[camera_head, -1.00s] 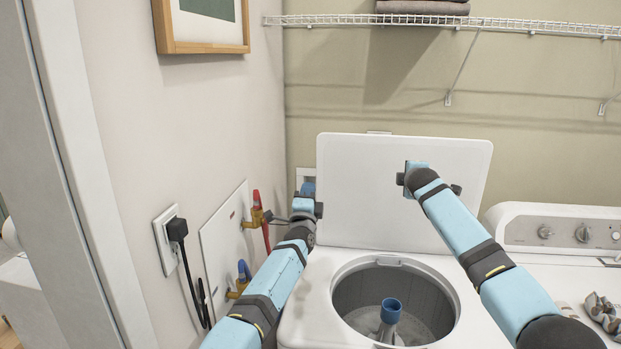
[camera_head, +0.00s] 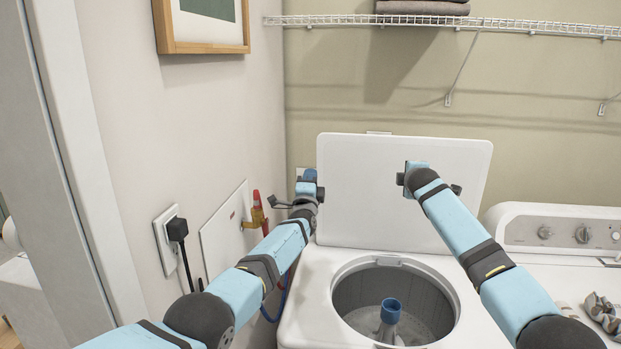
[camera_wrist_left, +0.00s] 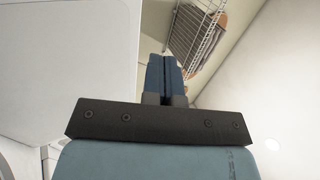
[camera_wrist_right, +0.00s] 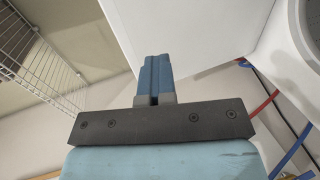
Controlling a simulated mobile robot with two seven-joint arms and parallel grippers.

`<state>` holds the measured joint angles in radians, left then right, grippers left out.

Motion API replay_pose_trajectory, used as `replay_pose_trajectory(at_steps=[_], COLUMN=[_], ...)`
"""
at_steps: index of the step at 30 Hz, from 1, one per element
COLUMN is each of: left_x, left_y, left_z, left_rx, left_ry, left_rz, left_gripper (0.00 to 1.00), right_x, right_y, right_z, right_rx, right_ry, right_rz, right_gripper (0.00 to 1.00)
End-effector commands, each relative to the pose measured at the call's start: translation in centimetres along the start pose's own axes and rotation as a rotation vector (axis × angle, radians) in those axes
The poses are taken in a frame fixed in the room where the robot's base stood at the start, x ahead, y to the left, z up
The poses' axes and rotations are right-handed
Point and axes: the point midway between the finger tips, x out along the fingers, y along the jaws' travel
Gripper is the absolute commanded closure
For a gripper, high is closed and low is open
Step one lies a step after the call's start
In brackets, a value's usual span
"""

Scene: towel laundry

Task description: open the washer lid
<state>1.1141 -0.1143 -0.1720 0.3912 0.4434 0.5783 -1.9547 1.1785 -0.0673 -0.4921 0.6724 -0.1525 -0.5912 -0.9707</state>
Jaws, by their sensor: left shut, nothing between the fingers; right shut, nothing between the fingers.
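The washer lid (camera_head: 360,215) is a white panel standing upright at the back of the washer (camera_head: 315,285). The round tub below it is uncovered, with a blue-topped post (camera_head: 391,311) inside. My left gripper (camera_head: 309,175) is shut and empty at the lid's left edge; I cannot tell whether it touches. The left wrist view shows its closed blue fingers (camera_wrist_left: 165,75) beside a white panel. My right gripper is in front of the lid in the head view, its fingertips hidden behind its own wrist. The right wrist view shows its blue fingers (camera_wrist_right: 154,78) shut and empty near the white lid (camera_wrist_right: 185,30).
A wire shelf (camera_head: 540,28) with folded towels (camera_head: 422,8) is above. A second white machine with a knob panel (camera_head: 560,231) stands at the right, a crumpled cloth (camera_head: 602,312) on it. Wall valves (camera_head: 256,210) and an outlet (camera_head: 172,236) are at the left.

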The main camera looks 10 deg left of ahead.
Motion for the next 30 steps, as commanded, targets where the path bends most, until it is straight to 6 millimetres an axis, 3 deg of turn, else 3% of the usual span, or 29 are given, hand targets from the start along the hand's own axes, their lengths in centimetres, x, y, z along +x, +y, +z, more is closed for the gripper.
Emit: replay_pose_trajectory(at_steps=[7, 19, 24, 30], left_x=[2.3, 2.7, 2.7, 2.6], left_y=[-0.3, -0.2, -0.2, -0.2], left_z=[0.0, -0.1, -0.1, -0.1], left_rx=[-0.001, -0.001, -0.001, -0.001], left_ry=[-0.002, 0.001, 0.001, 0.001], left_rz=[0.087, 0.114, 0.114, 0.114], left_gripper=[1.0, 1.0, 1.0, 1.0], right_x=[0.0, 0.0, 0.0, 0.0], right_y=[0.0, 0.0, 0.0, 0.0], right_z=[0.0, 0.0, 0.0, 0.0], right_rx=[0.0, 0.0, 0.0, 0.0], right_ry=[0.0, 0.0, 0.0, 0.0], right_rz=[0.0, 0.0, 0.0, 0.0], right_gripper=[1.0, 1.0, 0.63, 0.61])
